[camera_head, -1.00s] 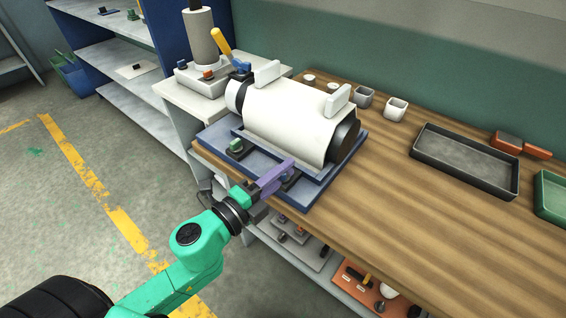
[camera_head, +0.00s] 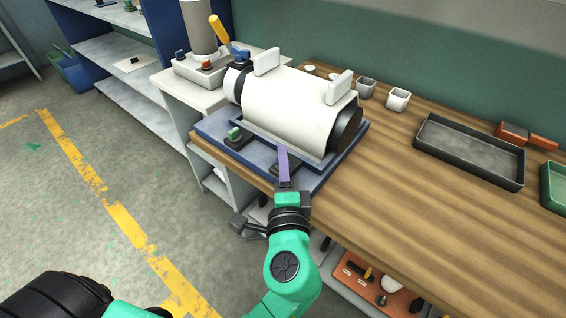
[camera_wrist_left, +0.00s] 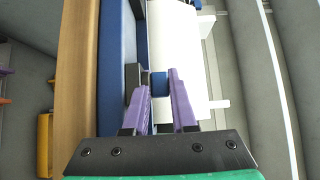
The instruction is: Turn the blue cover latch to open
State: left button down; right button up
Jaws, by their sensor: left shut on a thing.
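The tape extruder (camera_head: 290,105) has a white curved cover and sits on a blue base at the bench's left end. My left gripper (camera_head: 283,150) has purple fingers that point at the lower front edge of the cover. In the left wrist view, its fingers (camera_wrist_left: 159,76) are shut on a small blue block, the cover latch (camera_wrist_left: 159,88), beside the white cover. The latch is hidden behind the fingers in the head view. My right gripper is not in view.
A green-topped part (camera_head: 235,134) stands on the base left of my gripper. A yellow-handled lever (camera_head: 219,28) rises behind the extruder. A dark tray (camera_head: 468,150) and small cups (camera_head: 398,99) are on the bench. The bench middle is clear.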

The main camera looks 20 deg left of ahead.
pick_arm(q)
jog(key=shift+n+y, duration=0.3)
jog(key=shift+y, duration=0.1)
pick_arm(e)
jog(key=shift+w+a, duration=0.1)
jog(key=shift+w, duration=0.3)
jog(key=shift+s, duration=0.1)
pick_arm(q)
jog(key=c, duration=1)
grip_release()
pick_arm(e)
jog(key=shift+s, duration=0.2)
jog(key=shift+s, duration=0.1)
